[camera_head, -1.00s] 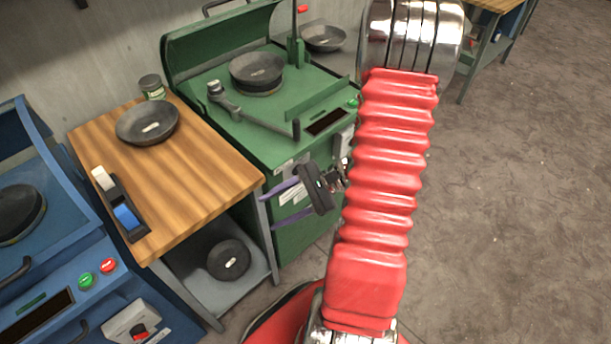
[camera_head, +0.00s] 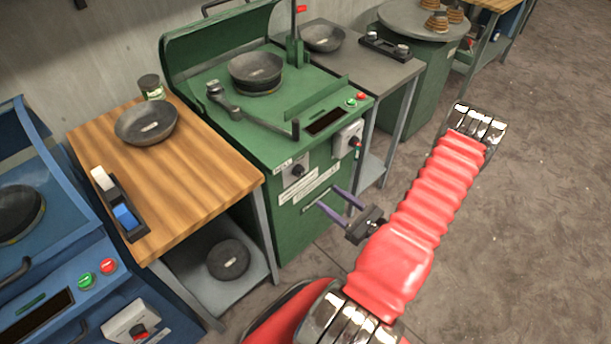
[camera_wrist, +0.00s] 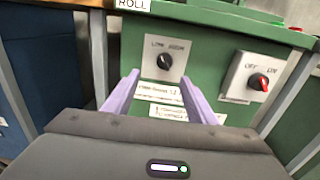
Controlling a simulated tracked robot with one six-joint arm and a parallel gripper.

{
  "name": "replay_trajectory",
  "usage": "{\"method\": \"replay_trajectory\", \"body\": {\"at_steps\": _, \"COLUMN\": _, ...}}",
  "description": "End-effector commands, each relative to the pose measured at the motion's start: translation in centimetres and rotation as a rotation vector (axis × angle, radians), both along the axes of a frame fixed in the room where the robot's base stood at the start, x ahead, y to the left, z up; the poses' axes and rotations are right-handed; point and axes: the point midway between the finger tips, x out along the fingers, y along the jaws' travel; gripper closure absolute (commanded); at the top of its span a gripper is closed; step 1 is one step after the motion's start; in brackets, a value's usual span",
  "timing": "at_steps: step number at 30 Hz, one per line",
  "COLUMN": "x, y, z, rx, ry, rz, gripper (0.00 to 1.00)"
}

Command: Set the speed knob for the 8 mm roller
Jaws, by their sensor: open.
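The green machine (camera_head: 270,135) stands in the middle of the head view. On its front is a black knob (camera_head: 297,171) on a grey plate, which shows in the wrist view (camera_wrist: 164,62) with lettering above it, partly readable as "LOW". A second, red-marked knob (camera_wrist: 258,82) sits on a grey box to its right, also seen in the head view (camera_head: 357,143). White printed labels (camera_wrist: 160,93) are below the black knob; their text is too small to read surely. My gripper (camera_head: 335,200) is open and empty, its purple fingers (camera_wrist: 154,92) in front of the machine, below the black knob.
A wooden bench (camera_head: 190,180) with a bowl (camera_head: 147,122) stands left of the machine. A blue machine (camera_head: 70,260) is at the lower left. A grey table (camera_head: 385,70) stands to the right. Open floor (camera_head: 540,200) lies at the right.

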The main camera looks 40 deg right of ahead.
Motion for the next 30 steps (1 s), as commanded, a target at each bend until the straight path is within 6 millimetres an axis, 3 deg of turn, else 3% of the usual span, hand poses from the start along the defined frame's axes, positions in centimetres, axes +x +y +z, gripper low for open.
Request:
{"method": "replay_trajectory", "body": {"at_steps": 17, "x": 0.0, "y": -0.7, "z": -0.5, "rx": 0.008, "ry": -0.004, "rz": -0.037, "gripper": 0.48}}
{"method": "replay_trajectory", "body": {"at_steps": 30, "x": 3.8, "y": -0.5, "z": -0.5, "rx": 0.007, "ry": -0.004, "rz": -0.034, "gripper": 0.48}}
